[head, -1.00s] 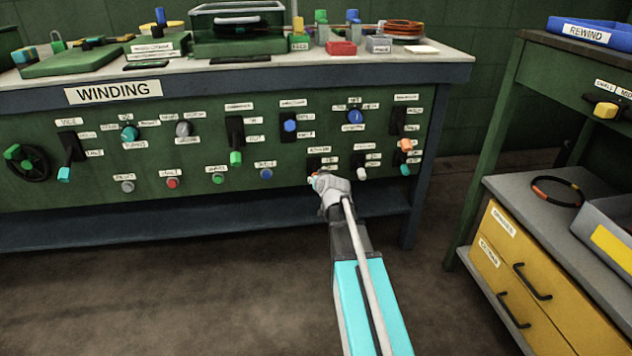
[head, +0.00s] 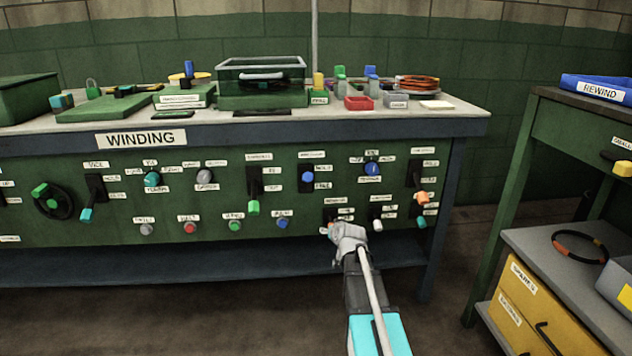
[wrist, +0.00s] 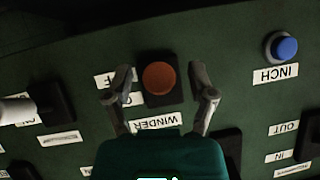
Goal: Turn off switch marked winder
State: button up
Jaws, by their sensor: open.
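The switch marked WINDER shows in the wrist view as a round orange knob (wrist: 159,78) on a dark plate. Its WINDER label (wrist: 158,125) appears upside down, with OFF and ON labels at the left of the plate. My gripper (wrist: 161,84) is open, with one finger on each side of the knob; I cannot tell whether either touches it. In the head view my gripper (head: 347,236) is at the lower right of the green panel and hides most of the switch; only a bit of orange (head: 331,226) shows.
A blue INCH button (wrist: 285,46) lies to one side in the wrist view, and a white-handled switch (wrist: 16,109) to the other. The WINDING panel (head: 110,205) carries several other knobs and levers. A yellow drawer unit (head: 527,315) stands at the right.

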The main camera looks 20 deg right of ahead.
aim_at(331, 223)
jog(key=shift+r+g+y+p, duration=0.25)
jog(key=shift+r+g+p, duration=0.55)
jog(key=shift+p, duration=0.9)
jog(key=shift+r+g+y+p, duration=0.25)
jog(key=shift+r+g+p, duration=0.15)
jog(key=shift+g+p, duration=1.05)
jog(key=g+p, duration=0.1)
jog(key=p, duration=0.1)
jog(key=r+g+p, duration=0.1)
jog(key=p, duration=0.1)
jog(key=shift+w+r+m+g+y+p, duration=0.15)
jog(key=shift+r+m+g+y+p, duration=0.1)
jog(key=shift+m+y+p, duration=0.1)
jog(key=shift+r+p, duration=0.15)
jog(key=shift+p, duration=0.15)
jog(key=p+v, duration=1.3)
jog(key=v, duration=0.1)
jog(key=s+a+r+n+g+p, duration=0.2)
jog(key=s+a+r+p, duration=0.4)
jog(key=a+r+p, duration=0.3)
jog(key=shift+s+a+r+p, duration=0.35)
jog(key=shift+a+p, duration=0.25)
jog(key=shift+a, duration=0.5)
jog(key=shift+s+f, duration=0.1)
